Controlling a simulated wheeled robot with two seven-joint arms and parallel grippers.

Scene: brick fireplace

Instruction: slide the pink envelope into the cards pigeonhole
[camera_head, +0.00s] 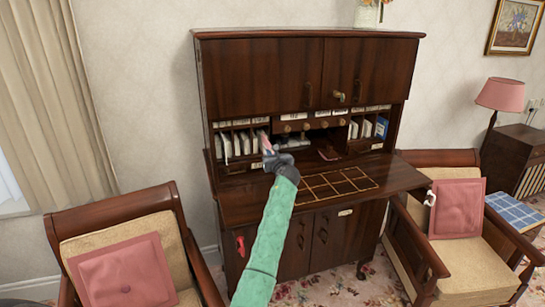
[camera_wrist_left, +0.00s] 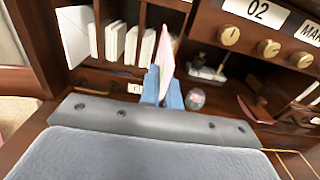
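My left gripper (camera_head: 270,152) is at the left bank of pigeonholes (camera_head: 223,155) in the dark wooden desk. It is shut on the pink envelope (camera_head: 266,141), which stands upright on edge. In the left wrist view, the blue fingers (camera_wrist_left: 162,88) pinch the pink envelope (camera_wrist_left: 167,50), seen nearly edge-on and pointing toward the desk. White envelopes (camera_wrist_left: 132,44) stand in the compartments left of it. The labels above the pigeonholes are too small to read, so I cannot tell which one is cards. My right gripper is not in view.
Small drawers with round knobs (camera_wrist_left: 268,47) lie right of the envelope. A round patterned object (camera_wrist_left: 195,98) sits near the fingers. The fold-down writing surface (camera_head: 395,178) carries a gridded panel (camera_head: 335,184). Armchairs with pink cushions (camera_head: 125,275) flank the desk.

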